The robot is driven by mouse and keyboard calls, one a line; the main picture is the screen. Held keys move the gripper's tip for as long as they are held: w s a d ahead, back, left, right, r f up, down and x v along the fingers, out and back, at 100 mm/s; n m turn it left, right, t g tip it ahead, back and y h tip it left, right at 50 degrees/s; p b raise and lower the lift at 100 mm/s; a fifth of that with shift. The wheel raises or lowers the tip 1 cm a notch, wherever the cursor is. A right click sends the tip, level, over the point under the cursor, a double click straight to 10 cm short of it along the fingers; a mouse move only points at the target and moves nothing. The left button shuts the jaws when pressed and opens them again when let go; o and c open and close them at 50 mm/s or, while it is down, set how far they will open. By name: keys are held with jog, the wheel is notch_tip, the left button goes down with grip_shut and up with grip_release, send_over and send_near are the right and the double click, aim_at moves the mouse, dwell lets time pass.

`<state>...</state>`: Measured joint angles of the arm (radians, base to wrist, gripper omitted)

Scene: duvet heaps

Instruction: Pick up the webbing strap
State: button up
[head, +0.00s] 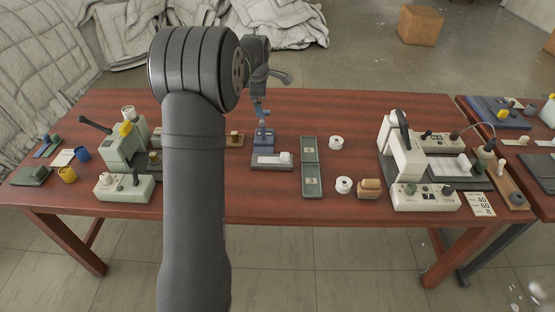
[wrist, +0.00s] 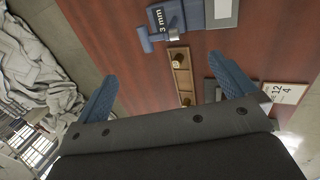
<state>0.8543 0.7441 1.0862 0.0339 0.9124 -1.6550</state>
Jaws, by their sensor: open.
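I cannot make out a webbing strap in either view. In the head view my arm reaches over the table, and my gripper (head: 268,76) hangs above its far middle, partly behind my own arm. In the wrist view my gripper (wrist: 164,68) has its two blue fingers spread wide apart, with nothing held between them. Beyond the fingers are a wooden strip with round knobs (wrist: 181,72) and a blue tool marked 3 mm (wrist: 193,15). My arm hides part of the table's left middle.
The reddish wooden table (head: 335,240) carries a left machine (head: 121,148), a right machine (head: 403,158), green plates (head: 311,181), white rolls (head: 344,185) and a wooden block (head: 370,188). White quilted heaps (head: 40,80) lie behind. A cardboard box (head: 420,25) stands on the floor.

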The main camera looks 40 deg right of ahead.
jog(key=c, duration=0.9)
jog(key=m, duration=0.8)
send_over(285, 153)
jog(key=w+a, duration=0.3)
notch_tip(285, 153, down, 2)
jog(key=s+a+f+m, duration=0.1)
jog(key=s+f+m, duration=0.3)
jog(key=s+m, duration=0.5)
jog(key=shift+m, duration=0.5)
jog(key=x, duration=0.7)
jog(key=w+x, duration=0.1)
jog(key=x, duration=0.3)
jog(key=shift+w+a+x, duration=0.1)
jog(key=shift+a+x, duration=0.05)
jog(key=shift+x, duration=1.2)
jog(key=shift+w+a+x, duration=0.1)
jog(key=shift+a+x, duration=0.05)
jog(key=shift+x, duration=1.2)
